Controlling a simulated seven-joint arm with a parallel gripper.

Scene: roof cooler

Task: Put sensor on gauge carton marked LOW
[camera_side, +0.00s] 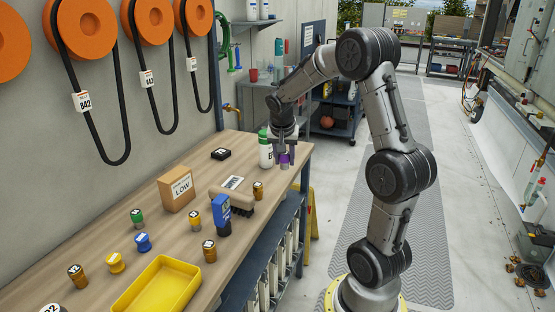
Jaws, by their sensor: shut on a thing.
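My gripper (285,151) is shut on a small purple piece (285,159), likely the sensor, above the far right part of the bench. The fingers hide part of the piece. The brown gauge carton marked LOW (177,190) stands upright on the bench, left of and nearer the camera than my gripper. Nothing is seen on its top. My gripper is well apart from the carton.
A white bottle with a green cap (265,152) stands just left of my gripper. A brush (236,203), a blue meter (222,216) and several small capped fittings lie around the carton. A yellow tray (158,287) is at the front.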

